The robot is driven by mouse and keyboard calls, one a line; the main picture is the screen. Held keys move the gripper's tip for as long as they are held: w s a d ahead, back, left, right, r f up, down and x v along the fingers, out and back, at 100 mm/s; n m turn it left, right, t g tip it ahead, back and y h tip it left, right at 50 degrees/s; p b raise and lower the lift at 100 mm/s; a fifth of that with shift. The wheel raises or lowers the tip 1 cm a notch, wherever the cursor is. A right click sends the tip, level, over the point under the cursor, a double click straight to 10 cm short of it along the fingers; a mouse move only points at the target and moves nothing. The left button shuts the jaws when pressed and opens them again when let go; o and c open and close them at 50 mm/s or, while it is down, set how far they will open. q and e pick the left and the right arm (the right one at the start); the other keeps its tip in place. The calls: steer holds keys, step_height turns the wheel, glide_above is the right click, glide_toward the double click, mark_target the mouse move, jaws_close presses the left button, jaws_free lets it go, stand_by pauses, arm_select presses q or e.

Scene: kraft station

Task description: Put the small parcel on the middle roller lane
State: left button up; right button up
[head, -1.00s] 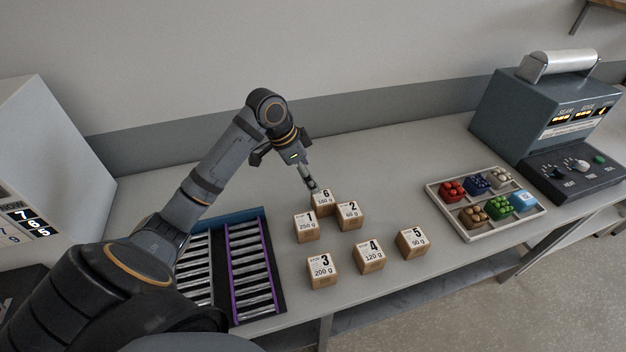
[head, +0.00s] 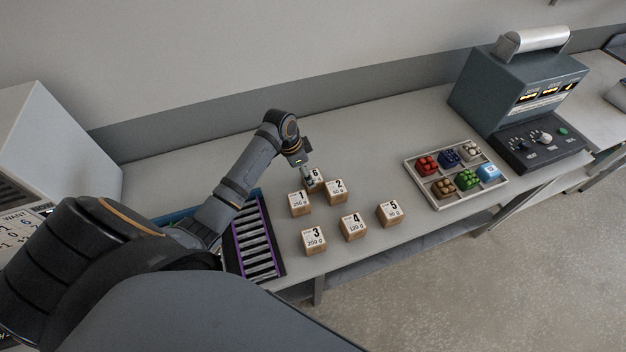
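Several small brown cube parcels with white numbered tops stand on the bench in the head view, all much alike in size: parcel 1 (head: 299,205), parcel 2 (head: 335,197), parcel 3 (head: 314,243), parcel 4 (head: 352,229), parcel 5 (head: 389,215) and parcel 6 (head: 316,186). My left gripper (head: 308,174) points down at parcel 6 and overlaps its top; contact and finger opening are too small to tell. A purple-edged roller lane (head: 253,240) shows left of the parcels. My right gripper is out of view.
A pale tray (head: 492,199) of colored items lies to the right. A dark sealing machine (head: 518,90) stands behind it. A white cabinet (head: 60,140) with a display stands at left. The bench (head: 390,140) is clear behind the parcels.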

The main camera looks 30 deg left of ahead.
arm_select(q)
steer(key=shift+w+d+f, duration=0.1)
steer(key=shift+w+f, duration=0.05)
steer(key=p+x, duration=0.1)
steer(key=x, duration=0.1)
steer(key=p+x, duration=0.1)
steer(key=shift+w+d+f, duration=0.15)
steer(key=shift+w+f, duration=0.15)
steer(key=shift+w, duration=0.15)
steer(key=shift+w+f, duration=0.15)
steer(key=shift+f, duration=0.35)
steer(key=shift+c, duration=0.4)
steer(key=c, duration=1.4)
step_height(320, 180, up, 9)
steer(key=b, duration=0.2)
steer(key=shift+r+b, duration=0.2)
steer(key=shift+b, duration=0.1)
steer(key=shift+r, duration=0.4)
